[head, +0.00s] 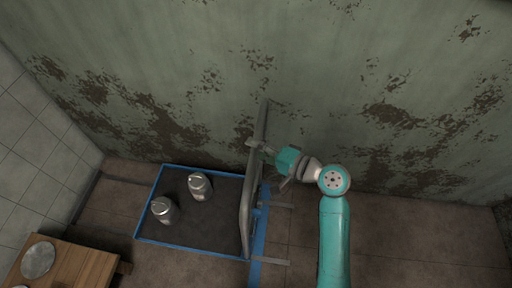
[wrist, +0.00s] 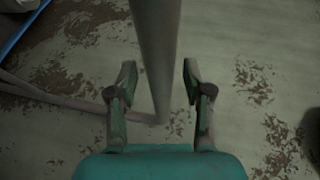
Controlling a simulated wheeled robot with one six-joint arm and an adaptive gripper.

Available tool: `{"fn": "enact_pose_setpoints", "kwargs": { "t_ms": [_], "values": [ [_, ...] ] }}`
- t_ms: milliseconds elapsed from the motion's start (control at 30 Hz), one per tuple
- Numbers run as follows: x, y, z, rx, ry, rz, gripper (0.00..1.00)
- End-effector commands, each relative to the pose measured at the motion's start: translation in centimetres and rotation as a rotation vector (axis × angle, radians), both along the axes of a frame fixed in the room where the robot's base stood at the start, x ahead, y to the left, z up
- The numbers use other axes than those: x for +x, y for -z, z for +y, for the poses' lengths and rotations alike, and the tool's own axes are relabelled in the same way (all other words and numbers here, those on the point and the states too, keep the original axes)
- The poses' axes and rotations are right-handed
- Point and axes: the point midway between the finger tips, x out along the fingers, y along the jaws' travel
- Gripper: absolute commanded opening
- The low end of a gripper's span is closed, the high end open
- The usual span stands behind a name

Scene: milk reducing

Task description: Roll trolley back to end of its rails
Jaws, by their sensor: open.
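The trolley (head: 222,217) is a dark platform with a blue rim, standing on the floor left of my arm. Its upright grey handle frame (head: 246,200) rises along its right side. In the wrist view the grey handle bar (wrist: 157,45) runs between my fingers. My gripper (head: 266,149) is at the upper part of the handle; its open fingers (wrist: 158,78) stand either side of the bar, with gaps visible on both sides. The rails show beyond the trolley, with short grey ends (head: 277,205) on the right and a darker stretch (head: 118,179) on the left.
Two metal cans (head: 200,187) and (head: 163,210) stand on the trolley. A wooden table (head: 78,265) with a round metal lid (head: 38,260) is at lower left. A blue floor strip (head: 258,245) lies right of the trolley. The peeling wall (head: 330,90) is behind.

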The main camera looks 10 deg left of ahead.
Motion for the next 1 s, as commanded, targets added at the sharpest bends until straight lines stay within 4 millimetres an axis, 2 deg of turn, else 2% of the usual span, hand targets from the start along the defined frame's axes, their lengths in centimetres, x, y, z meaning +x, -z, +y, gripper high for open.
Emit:
{"fn": "enact_pose_setpoints", "kwargs": {
  "t_ms": [333, 367, 533, 567, 867, 1000],
  "values": [
    [0.2, 0.0, 0.3, 0.0, 0.001, -0.001, 0.51],
    [0.2, 0.0, 0.3, 0.0, 0.001, -0.001, 0.46],
    [0.2, 0.0, 0.3, 0.0, 0.001, -0.001, 0.03],
    [0.2, 0.0, 0.3, 0.0, 0.001, -0.001, 0.0],
    [0.2, 0.0, 0.6, 0.0, 0.0, -0.001, 0.0],
    [0.1, 0.0, 1.8, 0.0, -0.003, -0.002, 0.0]
  ]
}}
